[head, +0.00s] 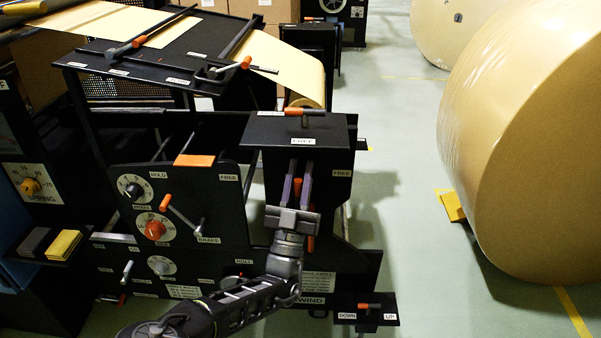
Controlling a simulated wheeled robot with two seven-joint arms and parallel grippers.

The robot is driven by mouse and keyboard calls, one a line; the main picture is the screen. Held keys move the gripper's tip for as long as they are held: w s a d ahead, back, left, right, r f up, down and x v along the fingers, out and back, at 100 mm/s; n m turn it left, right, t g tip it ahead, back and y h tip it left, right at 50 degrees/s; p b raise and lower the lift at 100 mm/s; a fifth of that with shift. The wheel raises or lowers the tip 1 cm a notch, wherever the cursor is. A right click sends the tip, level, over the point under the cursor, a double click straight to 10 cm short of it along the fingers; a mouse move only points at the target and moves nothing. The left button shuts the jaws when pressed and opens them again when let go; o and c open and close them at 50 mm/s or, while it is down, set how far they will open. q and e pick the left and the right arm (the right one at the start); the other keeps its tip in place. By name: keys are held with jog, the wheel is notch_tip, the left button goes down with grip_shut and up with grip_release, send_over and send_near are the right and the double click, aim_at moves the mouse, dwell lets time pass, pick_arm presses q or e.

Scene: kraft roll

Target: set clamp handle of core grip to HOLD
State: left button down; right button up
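Another orange piece (311,243) shows beside the gripper's palm. A HOLD label (158,174) and a FREE label (229,178) sit on the black side panel (220,215), with an orange block (195,160) between them. A second FREE label (342,173) is right of the fingers. I cannot single out the clamp handle; my gripper may hide it.
An orange-tipped brake lever (181,213) and dials (155,229) are on the panel, left of my gripper. A small orange handle (304,111) lies on the top plate (268,126).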

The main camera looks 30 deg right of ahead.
aim_at(297, 193)
jog(key=o, duration=0.3)
jog(key=shift+o, duration=0.2)
jog(key=b+v, duration=0.1)
jog(key=v, duration=0.6)
jog(key=shift+s+a+f, duration=0.15)
jog(key=shift+a+f, duration=0.1)
dwell(0.3)
